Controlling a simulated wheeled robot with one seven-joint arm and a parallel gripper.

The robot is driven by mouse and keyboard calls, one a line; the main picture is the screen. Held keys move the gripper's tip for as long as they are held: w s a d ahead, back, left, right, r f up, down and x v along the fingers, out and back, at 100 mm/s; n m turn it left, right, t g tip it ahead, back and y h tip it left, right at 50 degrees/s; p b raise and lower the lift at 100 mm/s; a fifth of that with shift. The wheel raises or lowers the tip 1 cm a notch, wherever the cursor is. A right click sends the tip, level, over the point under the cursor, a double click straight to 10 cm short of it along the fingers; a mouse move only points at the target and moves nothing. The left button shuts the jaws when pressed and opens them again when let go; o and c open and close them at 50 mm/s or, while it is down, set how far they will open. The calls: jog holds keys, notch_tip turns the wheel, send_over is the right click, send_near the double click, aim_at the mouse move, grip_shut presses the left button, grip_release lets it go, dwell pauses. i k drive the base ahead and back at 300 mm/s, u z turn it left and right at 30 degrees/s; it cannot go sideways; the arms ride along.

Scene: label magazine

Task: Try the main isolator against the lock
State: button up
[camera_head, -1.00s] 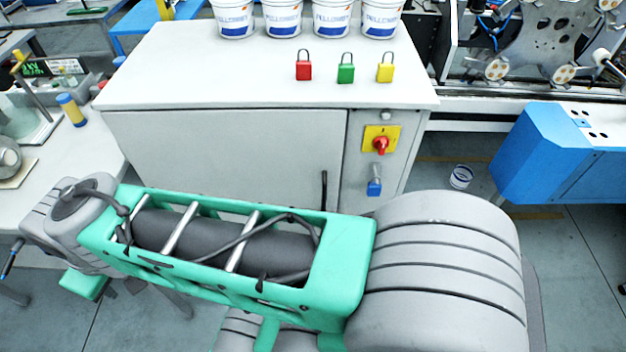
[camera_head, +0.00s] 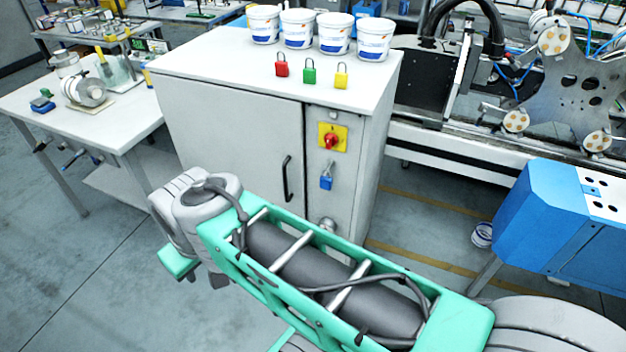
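The main isolator is a red rotary handle (camera_head: 331,141) on a yellow plate (camera_head: 341,132), on the front of a grey cabinet (camera_head: 232,125). A blue padlock (camera_head: 326,182) hangs below it on the same front panel; whether it passes through the isolator cannot be told. My arm crosses the lower part of the view in front of the cabinet, apart from the isolator. My gripper's fingers do not show.
Red (camera_head: 281,69), green (camera_head: 309,75) and yellow (camera_head: 341,79) padlocks stand on the cabinet top, with several white tubs (camera_head: 335,34) behind. A blue machine housing (camera_head: 550,215) is at the right. A white bench (camera_head: 120,108) is at the left. Open floor lies at lower left.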

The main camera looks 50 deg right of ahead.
aim_at(331, 140)
jog(key=u, duration=0.9)
jog(key=k, duration=1.05)
jog(key=z, duration=1.85)
jog(key=i, duration=0.5)
jog(key=u, duration=0.15)
jog(key=k, duration=0.1)
jog(key=u, duration=0.05)
